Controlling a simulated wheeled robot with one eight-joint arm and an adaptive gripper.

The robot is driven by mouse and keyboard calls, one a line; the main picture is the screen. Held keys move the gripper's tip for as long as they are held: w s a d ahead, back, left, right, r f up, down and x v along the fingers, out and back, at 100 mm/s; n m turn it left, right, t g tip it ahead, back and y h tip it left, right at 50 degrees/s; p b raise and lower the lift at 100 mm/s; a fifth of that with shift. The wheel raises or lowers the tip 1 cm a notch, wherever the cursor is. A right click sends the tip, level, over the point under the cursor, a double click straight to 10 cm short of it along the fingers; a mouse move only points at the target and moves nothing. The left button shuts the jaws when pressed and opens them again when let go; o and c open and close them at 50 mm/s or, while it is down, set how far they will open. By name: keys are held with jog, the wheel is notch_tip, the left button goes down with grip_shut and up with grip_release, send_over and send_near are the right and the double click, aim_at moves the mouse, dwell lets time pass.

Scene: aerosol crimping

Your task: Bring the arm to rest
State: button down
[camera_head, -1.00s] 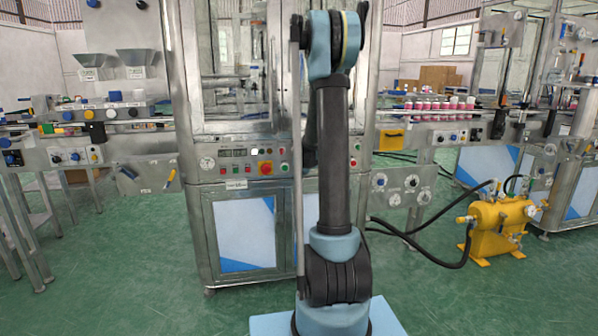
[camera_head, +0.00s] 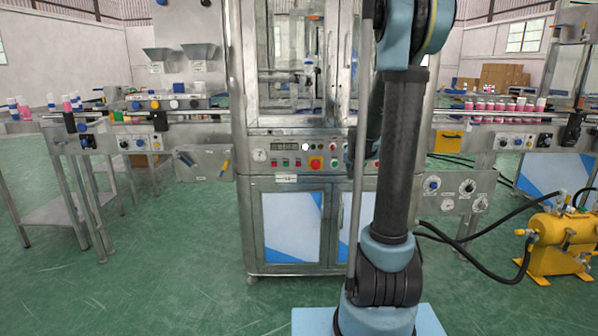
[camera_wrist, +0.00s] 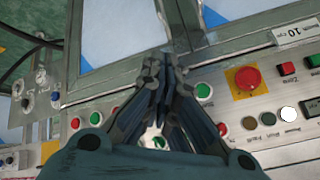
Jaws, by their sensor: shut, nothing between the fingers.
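My gripper (camera_wrist: 165,85) shows in the wrist view with its fingertips together and nothing between them. Behind it is the machine's control panel (camera_wrist: 255,120), which appears tilted in this view. In the head view my arm (camera_head: 403,150) stands upright at the right of centre, in front of the machine cabinet (camera_head: 290,180). The gripper itself cannot be made out in the head view; it is hidden behind the arm. A red emergency button on a yellow plate (camera_wrist: 246,80) lies to the right of the fingers in the wrist view.
The crimping machine stands close behind my arm. A conveyor with pink-and-white cans (camera_head: 497,106) runs at the right. A yellow tank (camera_head: 562,243) with black hoses stands at the lower right. A metal stand (camera_head: 75,205) is at the left. Green floor (camera_head: 170,270) is clear at lower left.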

jog(key=s+a+r+n+g, duration=0.1)
jog(key=s+a+n, duration=0.1)
jog(key=s, duration=0.9)
jog(key=s+a+n+g, duration=0.1)
jog(key=s+n+g, duration=0.1)
jog(key=s, duration=0.9)
jog(key=s+a+f+n+g, duration=0.1)
jog(key=s+f, duration=0.2)
jog(key=s, duration=0.7)
jog(key=s+f+n+g, duration=0.1)
jog(key=s+f+n, duration=0.1)
jog(key=s, duration=0.7)
jog(key=shift+s+a+f+y, duration=0.3)
jog(key=shift+s+a+f, duration=0.1)
jog(key=shift+f, duration=0.3)
jog(key=shift+w+f+g, duration=0.2)
jog(key=shift+w+g, duration=0.1)
jog(key=shift+w, duration=0.2)
jog(key=shift+s, duration=0.1)
